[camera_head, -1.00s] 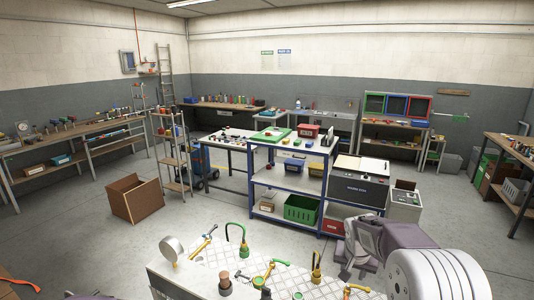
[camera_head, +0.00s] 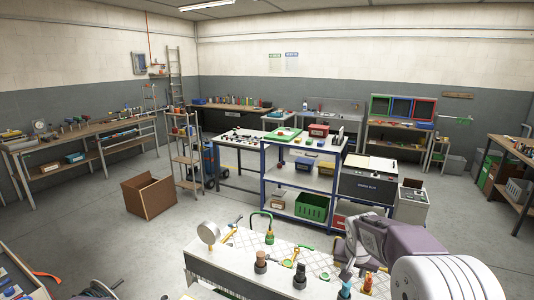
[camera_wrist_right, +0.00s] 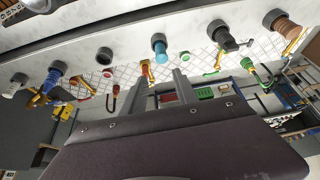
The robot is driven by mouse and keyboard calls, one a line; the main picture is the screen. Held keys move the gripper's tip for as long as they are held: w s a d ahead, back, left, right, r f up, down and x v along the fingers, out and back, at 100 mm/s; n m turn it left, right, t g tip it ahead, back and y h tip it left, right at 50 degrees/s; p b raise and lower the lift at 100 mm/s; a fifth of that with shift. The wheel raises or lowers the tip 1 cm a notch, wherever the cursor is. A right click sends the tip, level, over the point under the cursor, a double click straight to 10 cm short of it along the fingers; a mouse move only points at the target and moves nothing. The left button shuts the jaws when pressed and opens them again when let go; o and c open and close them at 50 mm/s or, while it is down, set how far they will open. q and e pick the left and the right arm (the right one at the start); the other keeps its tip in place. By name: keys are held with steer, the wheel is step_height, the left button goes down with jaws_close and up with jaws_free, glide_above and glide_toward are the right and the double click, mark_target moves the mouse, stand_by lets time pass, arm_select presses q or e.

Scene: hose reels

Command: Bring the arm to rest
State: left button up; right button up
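My right arm (camera_head: 400,245) comes in from the right in the head view, purple and white, folded low over the right end of the near workbench (camera_head: 225,268). My right gripper (camera_wrist_right: 169,88) shows in the right wrist view as two grey fingers with a gap between them. I see nothing held in that gap. Beyond the fingers are the bench's fittings, among them a blue fitting (camera_wrist_right: 159,45) and a red-and-yellow one (camera_wrist_right: 146,72). My left gripper is not in view.
A cardboard box (camera_head: 150,195) sits on the floor. Open floor lies to the left of the bench.

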arm_select(q)
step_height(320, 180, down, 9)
steer(key=b, duration=0.7)
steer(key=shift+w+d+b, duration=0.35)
steer(key=shift+b, duration=0.05)
arm_select(e)
steer(key=s+a+f+n+g+y, duration=0.1)
steer(key=s+a+f+n, duration=0.1)
steer(key=s+f, duration=0.7)
steer(key=s+a+f+n+g+y, duration=0.1)
steer(key=s+a+f, duration=0.3)
steer(key=s+f, duration=0.5)
steer(key=s+n+g, duration=0.1)
steer(key=s, duration=0.5)
steer(key=shift+a+f+n, duration=0.15)
steer(key=shift+n, duration=0.25)
